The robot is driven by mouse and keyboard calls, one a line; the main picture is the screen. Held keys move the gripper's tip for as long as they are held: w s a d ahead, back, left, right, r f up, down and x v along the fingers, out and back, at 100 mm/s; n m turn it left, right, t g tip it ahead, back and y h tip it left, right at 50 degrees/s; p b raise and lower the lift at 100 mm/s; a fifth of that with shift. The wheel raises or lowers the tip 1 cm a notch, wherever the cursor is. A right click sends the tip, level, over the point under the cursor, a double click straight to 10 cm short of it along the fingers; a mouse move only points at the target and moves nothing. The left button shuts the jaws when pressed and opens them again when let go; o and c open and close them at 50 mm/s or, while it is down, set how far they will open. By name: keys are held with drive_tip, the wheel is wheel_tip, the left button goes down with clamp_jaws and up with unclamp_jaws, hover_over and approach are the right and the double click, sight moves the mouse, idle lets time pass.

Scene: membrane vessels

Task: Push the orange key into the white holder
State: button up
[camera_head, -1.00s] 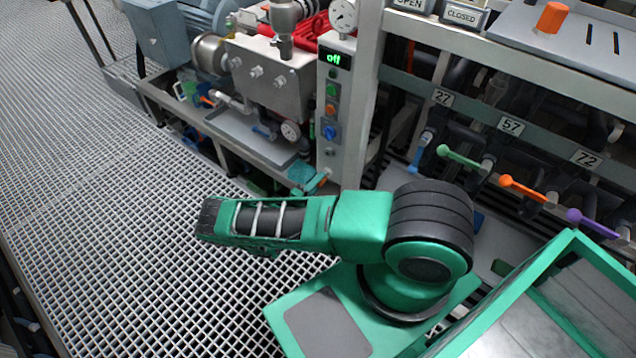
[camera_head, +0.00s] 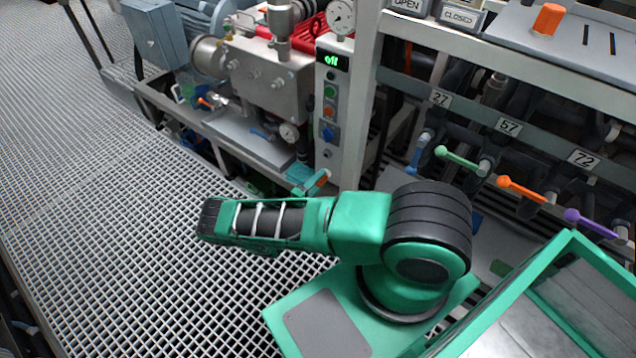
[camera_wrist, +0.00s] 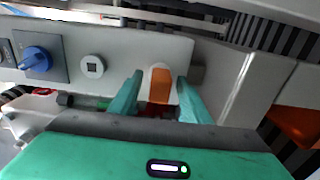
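The orange key (camera_wrist: 160,86) shows in the wrist view between the two fingertips, with the white holder (camera_wrist: 160,67) showing around its far end. How deep the key sits in the holder I cannot tell. My gripper (camera_wrist: 160,94) has one teal finger on each side of the key, with narrow gaps visible, so it looks open around it. In the head view my gripper (camera_head: 312,186) is at the lower end of the grey control box (camera_head: 329,95), with a bit of orange at its tip. The holder is hidden there.
A blue knob (camera_wrist: 36,58) and a round white socket with a square hole (camera_wrist: 92,66) sit left of the key. A metal frame post (camera_head: 361,110) stands right of the box. Coloured valve levers (camera_head: 520,188) lie farther right. Grating floor at left is clear.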

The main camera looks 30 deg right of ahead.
drive_tip(key=shift+a, duration=0.1)
drive_tip(key=v, duration=1)
drive_tip(key=shift+a, duration=0.3)
drive_tip(key=shift+s, duration=0.15)
